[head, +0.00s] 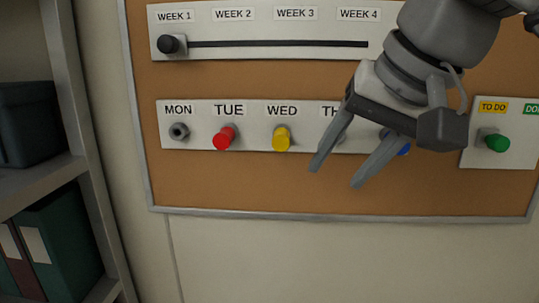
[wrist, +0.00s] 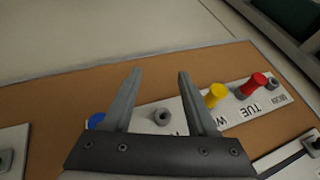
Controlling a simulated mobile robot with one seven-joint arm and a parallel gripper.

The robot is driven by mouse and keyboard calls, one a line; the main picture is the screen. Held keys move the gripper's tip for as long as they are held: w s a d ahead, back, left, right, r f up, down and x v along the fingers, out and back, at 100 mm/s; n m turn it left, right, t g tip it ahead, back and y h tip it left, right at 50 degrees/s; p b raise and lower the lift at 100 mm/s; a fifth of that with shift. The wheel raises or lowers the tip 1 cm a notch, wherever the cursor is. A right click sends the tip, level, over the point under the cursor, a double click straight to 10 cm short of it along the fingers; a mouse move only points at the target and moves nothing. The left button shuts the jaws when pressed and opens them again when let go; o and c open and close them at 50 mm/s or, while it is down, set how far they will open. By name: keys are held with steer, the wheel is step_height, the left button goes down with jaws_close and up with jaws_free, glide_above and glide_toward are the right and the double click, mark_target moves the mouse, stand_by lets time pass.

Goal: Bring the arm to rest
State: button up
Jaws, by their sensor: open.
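My gripper (head: 335,172) is open and empty in front of the cork board, at the right of the head view. Its two fingers point down and left, apart from each other. The wrist view also shows the two spread fingers (wrist: 157,75) with nothing between them but the board and an empty grey socket (wrist: 162,117) behind. My arm comes in from the upper right and hides part of the day strip and the week strip.
The cork board (head: 300,190) carries a day strip with red (head: 222,139), yellow (head: 282,139) and blue (head: 405,149) pegs. A green peg (head: 497,143) sits under TO DO. A slider knob (head: 170,44) is at WEEK 1. A shelf (head: 62,180) with binders stands left.

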steer(key=s+d+f+h+b, duration=0.1)
steer(key=s+f+b, duration=0.1)
steer(key=f, duration=0.8)
steer(key=s+d+f+n+h+b, duration=0.1)
steer(key=s+d+f+b, duration=0.1)
steer(key=f, duration=0.7)
steer(key=s+d+f+n+h+b, duration=0.1)
steer(key=s+d+f+b, duration=0.1)
steer(key=f, duration=0.8)
steer(key=shift+f+b, duration=0.3)
steer(key=shift+b, duration=0.45)
